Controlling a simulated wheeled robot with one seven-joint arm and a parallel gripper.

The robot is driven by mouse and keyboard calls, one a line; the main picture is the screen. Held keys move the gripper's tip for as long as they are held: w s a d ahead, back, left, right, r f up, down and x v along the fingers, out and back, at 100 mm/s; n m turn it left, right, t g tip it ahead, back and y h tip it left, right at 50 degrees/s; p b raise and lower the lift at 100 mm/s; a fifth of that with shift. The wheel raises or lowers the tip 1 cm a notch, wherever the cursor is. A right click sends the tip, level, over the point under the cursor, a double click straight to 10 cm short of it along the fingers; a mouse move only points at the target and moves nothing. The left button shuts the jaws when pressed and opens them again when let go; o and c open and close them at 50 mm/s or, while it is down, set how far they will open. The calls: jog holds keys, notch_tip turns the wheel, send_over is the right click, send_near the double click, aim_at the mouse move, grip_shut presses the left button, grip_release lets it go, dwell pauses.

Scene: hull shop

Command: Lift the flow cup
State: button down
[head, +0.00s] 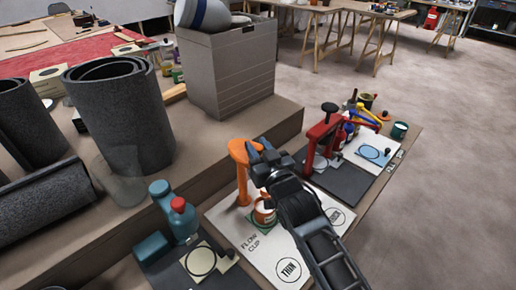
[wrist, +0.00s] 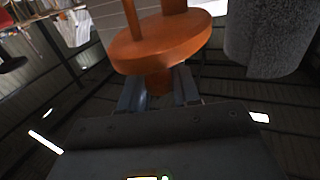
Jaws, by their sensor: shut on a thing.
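An orange piece with a flat round top (head: 240,152) and a post stands at the white mat (head: 222,212) printed "FLOW CUP", "THIN" and "THICK". My gripper (head: 259,151) is at its top right in the head view. In the wrist view, an orange disc (wrist: 160,45) with a short stem (wrist: 158,82) fills the space just beyond my fingers (wrist: 160,92), and they are shut on that stem. I take this orange part as the flow cup. My gripper hides part of it in the head view, and I cannot tell whether it is clear of its support.
A can with an orange and white label (head: 264,212) stands below my gripper. A red device (head: 325,130) stands on a dark mat at right. Grey rolls (head: 118,110) and a grey bin (head: 226,70) stand behind.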

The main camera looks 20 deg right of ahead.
jog(key=shift+r, duration=0.35)
jog(key=c, duration=1)
grip_release()
jog(key=shift+o, duration=0.6)
jog(key=shift+f, duration=0.1)
jog(key=s, duration=0.7)
jog(key=shift+s, duration=0.4)
jog(key=s+f, duration=0.4)
jog(key=s, duration=0.8)
jog(key=s+r+g, duration=0.1)
jog(key=s+r, duration=0.2)
jog(key=s, duration=1.1)
jog(key=s+r+g, duration=0.2)
jog(key=s+r, duration=0.2)
jog(key=s, duration=1.1)
jog(key=shift+s+d+r, duration=0.2)
jog(key=shift+s+d, duration=0.05)
